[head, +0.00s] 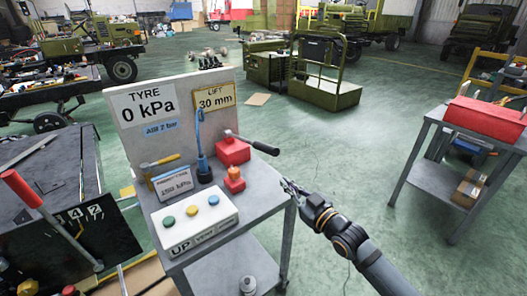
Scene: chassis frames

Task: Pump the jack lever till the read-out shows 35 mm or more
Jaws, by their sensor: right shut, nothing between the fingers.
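The lift read-out (215,97) is a yellow-framed sign on the back panel and shows 30 mm. The red jack (233,151) stands on the grey cart top. Its lever (252,143) runs out to the right and ends in a black grip (266,149) over the cart's right edge. My right gripper (287,184) is shut and empty, a little below and right of the grip in the picture, apart from it. My left gripper is out of view.
A red toolbox (487,118) sits on another cart at right. Green floor between is clear.

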